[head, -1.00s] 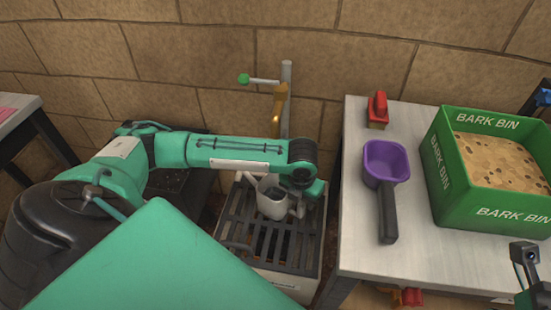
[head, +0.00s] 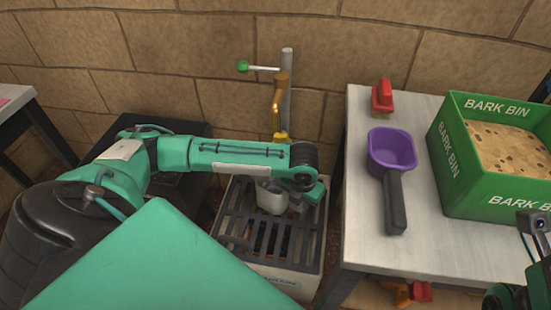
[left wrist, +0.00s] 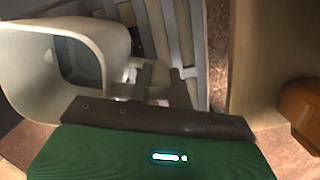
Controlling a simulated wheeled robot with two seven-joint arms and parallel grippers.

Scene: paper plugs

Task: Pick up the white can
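The white can (head: 271,196) stands on the slatted grate of a grey-white basin (head: 270,240) below the tap. In the left wrist view the can (left wrist: 110,40) fills the upper left, with its dark open mouth toward the camera. My left gripper (head: 303,197) is low at the can's right side, its wrist covering part of the can. In the left wrist view the grey fingers (left wrist: 155,85) are close beside the can, on its right. Whether they are apart, or closed on some part of it, does not show clearly. Of my right arm only a part shows at the lower right.
A tap with an orange lever (head: 281,95) and a green-knobbed rod rises behind the basin. To the right a grey table (head: 360,240) holds a purple scoop (head: 392,150), a red-topped block (head: 382,98) and a green bark bin (head: 490,195). A brick wall closes the back.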

